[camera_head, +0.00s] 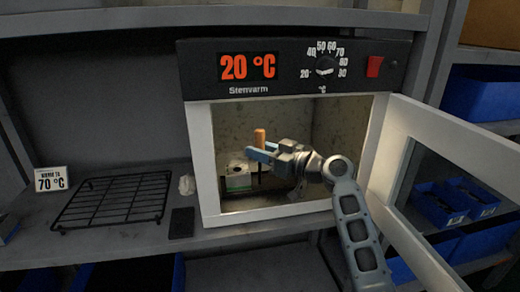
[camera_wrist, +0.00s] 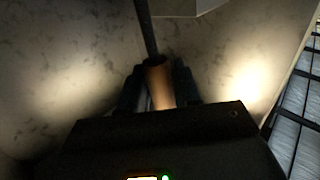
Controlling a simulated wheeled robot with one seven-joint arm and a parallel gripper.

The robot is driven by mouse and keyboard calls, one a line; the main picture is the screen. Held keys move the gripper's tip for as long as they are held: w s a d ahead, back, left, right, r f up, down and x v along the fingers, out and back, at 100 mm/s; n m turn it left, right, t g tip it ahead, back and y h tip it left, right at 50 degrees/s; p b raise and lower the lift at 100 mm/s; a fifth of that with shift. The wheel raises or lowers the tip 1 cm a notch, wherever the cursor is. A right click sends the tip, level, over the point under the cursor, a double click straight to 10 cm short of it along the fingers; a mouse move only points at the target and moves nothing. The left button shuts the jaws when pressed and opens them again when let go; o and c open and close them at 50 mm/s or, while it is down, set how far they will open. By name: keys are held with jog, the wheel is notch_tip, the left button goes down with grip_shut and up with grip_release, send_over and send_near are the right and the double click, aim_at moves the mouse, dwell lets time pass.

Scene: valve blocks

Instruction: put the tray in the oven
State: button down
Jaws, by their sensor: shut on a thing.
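The oven (camera_head: 295,68) stands with its door (camera_head: 440,190) swung open to the right, and its display reads 20 °C. My gripper (camera_head: 258,153) is inside the oven opening, shut on an upright orange-brown handle (camera_head: 260,137). In the wrist view the handle (camera_wrist: 158,85) sits between the two dark fingers. A pale block with a green label (camera_head: 238,177) is in the chamber, just left of and below my fingers. The tray itself is hard to make out; the dark area below the handle is too dim to tell, and my gripper partly covers it.
A black wire rack (camera_head: 112,199) lies on the shelf left of the oven, beside a 70 °C sign (camera_head: 51,179). A dark flat pad (camera_head: 181,223) lies by the oven's left wall. Blue bins (camera_head: 440,203) stand at the right, behind the door.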

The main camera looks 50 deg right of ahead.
jog(key=shift+f+b, duration=0.15)
jog(key=shift+b, duration=0.2)
jog(key=c, duration=0.8)
grip_release()
jog(key=shift+r+p, duration=0.2)
jog(key=shift+p, duration=0.15)
jog(key=shift+s+d+f, duration=0.1)
jog(key=shift+s+f, duration=0.05)
jog(key=shift+s, duration=0.2)
jog(key=s, duration=0.2)
jog(key=s+b, duration=0.1)
jog(key=s, duration=0.1)
jog(key=s+d, duration=0.1)
jog(key=s, duration=0.1)
jog(key=shift+s+d+b, duration=0.1)
jog(key=shift+s+b, duration=0.2)
jog(key=shift+s, duration=0.05)
